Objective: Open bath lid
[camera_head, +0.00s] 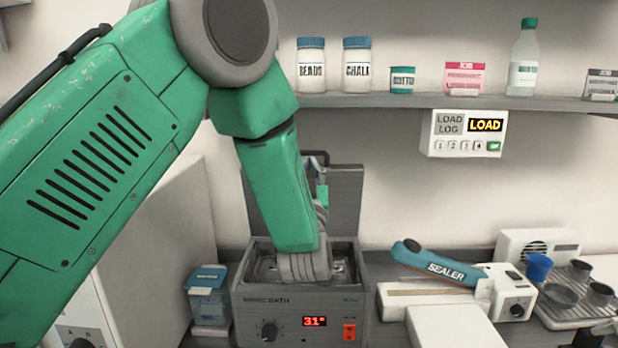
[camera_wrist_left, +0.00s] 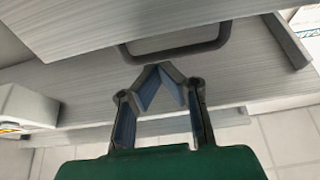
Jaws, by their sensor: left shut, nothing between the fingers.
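The grey bath (camera_head: 290,308) stands on the counter, with a red 31° display on its front. Its grey lid (camera_head: 347,205) stands raised behind the open basin. My left arm reaches down over the basin and hides part of the basin and lid. My left gripper (camera_head: 318,168) is partly hidden behind my arm, in front of the lid. In the left wrist view my left gripper (camera_wrist_left: 160,68) is shut and empty, its fingertips together. A dark bar handle (camera_wrist_left: 178,50) on a grey panel lies just beyond the tips, not between them. I cannot tell whether they touch.
A blue-lidded container (camera_head: 208,295) stands close left of the bath. A sealer (camera_head: 440,265) and white boxes stand to its right. A shelf (camera_head: 420,102) with jars and a bottle runs above. A load panel (camera_head: 463,134) hangs under it.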

